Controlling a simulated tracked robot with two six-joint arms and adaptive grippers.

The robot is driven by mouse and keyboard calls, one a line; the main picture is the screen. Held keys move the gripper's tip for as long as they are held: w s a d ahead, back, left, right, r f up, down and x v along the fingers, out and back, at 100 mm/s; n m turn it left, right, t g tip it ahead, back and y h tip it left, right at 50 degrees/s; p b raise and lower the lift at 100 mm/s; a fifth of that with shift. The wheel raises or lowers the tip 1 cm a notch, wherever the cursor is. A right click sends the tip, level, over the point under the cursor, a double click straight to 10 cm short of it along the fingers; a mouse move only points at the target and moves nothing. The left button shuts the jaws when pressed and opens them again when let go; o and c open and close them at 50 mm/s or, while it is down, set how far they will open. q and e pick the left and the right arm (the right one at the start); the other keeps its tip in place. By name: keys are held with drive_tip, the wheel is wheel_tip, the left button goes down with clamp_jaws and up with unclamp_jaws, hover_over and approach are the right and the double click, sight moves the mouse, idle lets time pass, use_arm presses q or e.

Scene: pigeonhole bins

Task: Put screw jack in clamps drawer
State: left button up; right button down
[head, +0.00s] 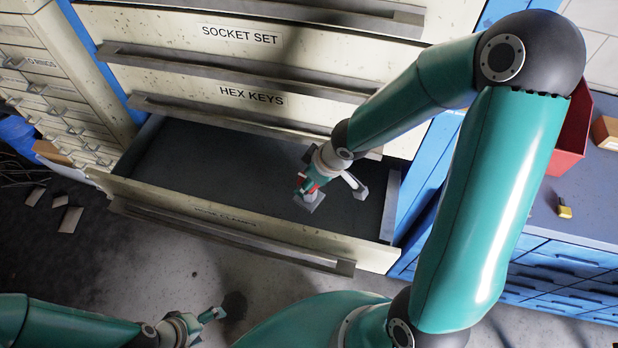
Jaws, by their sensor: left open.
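The clamps drawer (290,240) is pulled out below the hex keys drawer; the label on its front is faint. A small teal and red piece with a grey base, which looks like the screw jack (309,193), is inside the drawer's outline, towards its right part. My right gripper (335,194) is over the drawer at the jack. One finger stands spread out to the right of the jack; the other finger is hard to make out against it. My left gripper (213,319) is open and empty, low in front of the drawer, over the floor.
Closed drawers labelled socket set (240,36) and hex keys (250,95) are above, with long protruding handles. A blue bench (560,195) at the right holds a red bin (572,140) and a yellow item (565,211). Loose scraps (70,219) lie on the floor at left.

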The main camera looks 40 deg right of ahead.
use_arm(q)
wheel_tip(320, 180, down, 12)
drive_tip(key=b, duration=1.1)
drive_tip(key=shift+r, duration=0.15)
use_arm(e)
wheel_tip(320, 180, down, 11)
drive_tip(key=shift+f, duration=0.15)
use_arm(q)
drive_tip(key=shift+a+f+b, duration=0.1)
drive_tip(key=shift+f+b, duration=0.4)
drive_tip(key=shift+b, duration=0.05)
use_arm(e)
drive_tip(key=shift+f, duration=0.45)
drive_tip(key=shift+c, duration=1.4)
unclamp_jaws()
use_arm(q)
drive_tip(key=shift+r, duration=0.2)
use_arm(e)
drive_tip(key=shift+r, duration=0.15)
use_arm(q)
wheel_tip(320, 180, up, 12)
drive_tip(key=p, duration=1.2)
use_arm(e)
drive_tip(key=shift+r, duration=6.4)
use_arm(q)
drive_tip(key=shift+s, duration=0.15)
use_arm(e)
drive_tip(key=shift+s+f, duration=0.1)
drive_tip(key=shift+s, duration=0.05)
